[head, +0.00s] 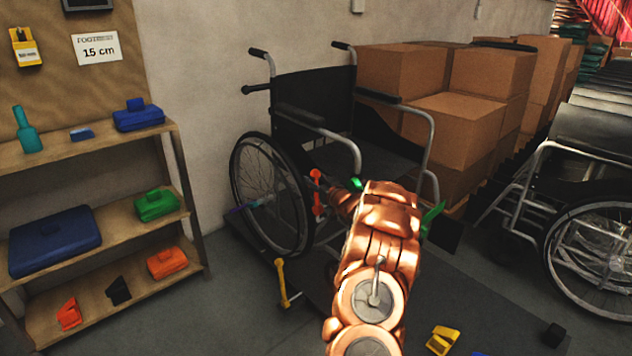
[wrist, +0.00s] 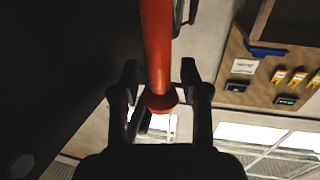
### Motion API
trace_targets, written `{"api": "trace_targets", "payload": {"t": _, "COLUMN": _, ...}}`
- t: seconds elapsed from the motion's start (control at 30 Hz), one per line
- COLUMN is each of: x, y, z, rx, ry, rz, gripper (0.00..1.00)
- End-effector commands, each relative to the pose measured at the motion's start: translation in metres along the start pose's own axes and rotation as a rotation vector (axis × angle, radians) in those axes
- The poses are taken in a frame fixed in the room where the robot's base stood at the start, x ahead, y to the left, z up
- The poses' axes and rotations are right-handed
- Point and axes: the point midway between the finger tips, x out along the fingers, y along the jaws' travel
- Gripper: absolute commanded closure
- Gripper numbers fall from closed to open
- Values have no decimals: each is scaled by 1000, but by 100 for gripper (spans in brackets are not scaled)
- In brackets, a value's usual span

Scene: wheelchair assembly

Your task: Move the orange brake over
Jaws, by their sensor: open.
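The wheelchair (head: 315,110) with a black seat stands on a dark mat. The orange brake (head: 317,192) is an upright lever beside its large wheel. In the wrist view the brake (wrist: 156,45) is an orange-red rod with a rounded end, reaching down between the two dark fingers. My gripper (wrist: 160,80) is open around the brake's end, with a finger on each side and visible gaps. In the head view my copper-coloured arm reaches to the brake and hides part of the chair's front; the gripper is mostly hard to make out there.
A yellow lever (head: 283,284) stands at the mat's left part. A yellow block (head: 442,340) lies at the front right. A wooden shelf (head: 192,225) with coloured cases is on the left. Cardboard boxes (head: 455,120) are behind the chair; another wheelchair (head: 590,215) is at right.

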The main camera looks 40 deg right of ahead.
Motion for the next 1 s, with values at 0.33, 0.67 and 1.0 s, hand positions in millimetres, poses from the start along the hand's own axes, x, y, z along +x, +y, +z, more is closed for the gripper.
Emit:
{"api": "trace_targets", "payload": {"t": 0.33, "x": 0, "y": 0, "z": 0, "rx": 1, "ry": -1, "rz": 1, "gripper": 68}}
{"api": "trace_targets", "payload": {"t": 0.67, "x": 0, "y": 0, "z": 0, "rx": 1, "ry": 0, "rz": 1, "gripper": 100}}
{"api": "trace_targets", "payload": {"t": 1.0, "x": 0, "y": 0, "z": -3, "rx": -1, "ry": 6, "rz": 1, "gripper": 100}}
